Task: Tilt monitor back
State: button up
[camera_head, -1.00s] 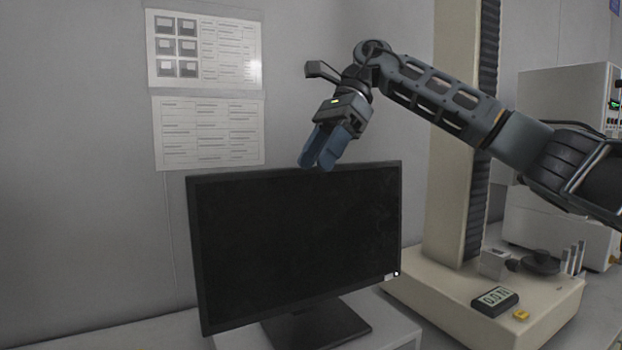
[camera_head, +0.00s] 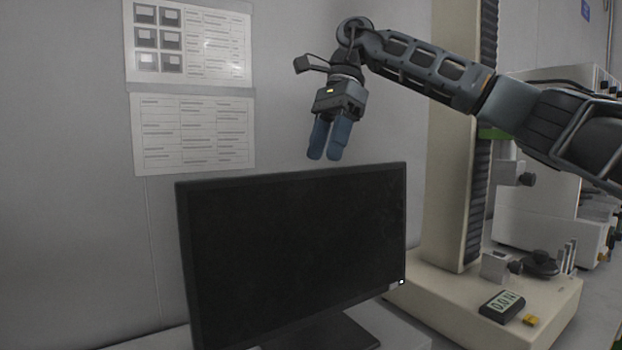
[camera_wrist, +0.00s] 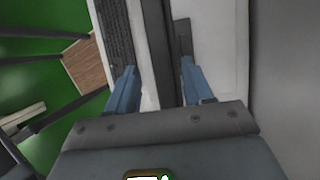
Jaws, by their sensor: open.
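The black monitor (camera_head: 295,250) stands upright on its dark stand (camera_head: 335,332), its blank screen facing the camera on my body. My gripper (camera_head: 328,157) points down just above the monitor's top edge, right of its middle, with a small gap showing in that view. It is open and empty. In the wrist view, the monitor's dark top edge (camera_wrist: 157,45) runs between the two blue fingers of my gripper (camera_wrist: 160,78). Contact cannot be made out there. The back of the monitor is mostly hidden.
A tall testing machine (camera_head: 455,130) with a cream base stands close on the right. A small digital readout (camera_head: 501,306) sits on that base. Two paper sheets (camera_head: 192,133) hang on the grey wall behind. The space left of the monitor is clear.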

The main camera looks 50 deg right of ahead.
aim_at(316, 178)
jog(key=shift+x, duration=3.15)
grip_shut()
